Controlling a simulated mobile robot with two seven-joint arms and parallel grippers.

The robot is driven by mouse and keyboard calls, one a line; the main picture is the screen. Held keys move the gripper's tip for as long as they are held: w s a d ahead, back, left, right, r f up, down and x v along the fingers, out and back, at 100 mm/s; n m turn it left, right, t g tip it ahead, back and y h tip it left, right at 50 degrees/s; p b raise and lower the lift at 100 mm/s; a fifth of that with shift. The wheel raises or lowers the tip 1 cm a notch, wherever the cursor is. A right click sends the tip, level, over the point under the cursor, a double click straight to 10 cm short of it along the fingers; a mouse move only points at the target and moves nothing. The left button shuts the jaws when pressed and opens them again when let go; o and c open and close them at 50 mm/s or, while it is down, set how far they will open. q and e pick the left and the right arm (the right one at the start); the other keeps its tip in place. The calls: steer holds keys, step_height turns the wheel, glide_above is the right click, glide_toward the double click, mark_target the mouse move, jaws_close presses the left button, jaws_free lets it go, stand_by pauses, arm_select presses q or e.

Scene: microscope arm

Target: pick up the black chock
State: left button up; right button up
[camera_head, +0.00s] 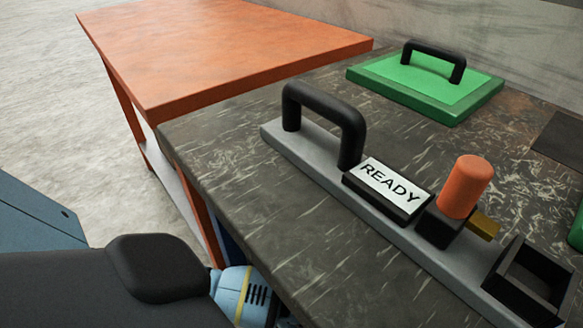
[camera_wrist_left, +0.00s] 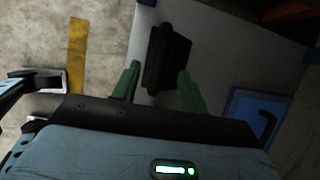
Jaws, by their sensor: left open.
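In the left wrist view a black block (camera_wrist_left: 166,58), which looks like the black chock, lies on a pale grey surface (camera_wrist_left: 215,40). It is dark, so its exact shape is hard to read. My left gripper (camera_wrist_left: 157,80) is open, with one green finger on each side of the block's near end. I cannot tell whether either finger touches it. In the head view my left arm comes in at the bottom left, and its gripper is hidden below the table edge. My right gripper is in neither view.
A dark table (camera_head: 240,170) holds a grey bar (camera_head: 405,240) with a black handle (camera_head: 325,115), a READY sign (camera_head: 388,184), an orange cylinder (camera_head: 466,186) and a black open box (camera_head: 530,281). A green lidded case (camera_head: 425,88) and an orange table (camera_head: 220,50) stand behind. A blue square (camera_wrist_left: 254,112) lies right of the fingers.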

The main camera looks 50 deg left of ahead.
arm_select(q)
steer(key=b+x, duration=0.3)
steer(key=x, duration=0.2)
steer(key=shift+s, duration=0.1)
steer(key=shift+a, duration=0.1)
steer(key=c, duration=0.9)
jaws_close()
stand_by(0.4)
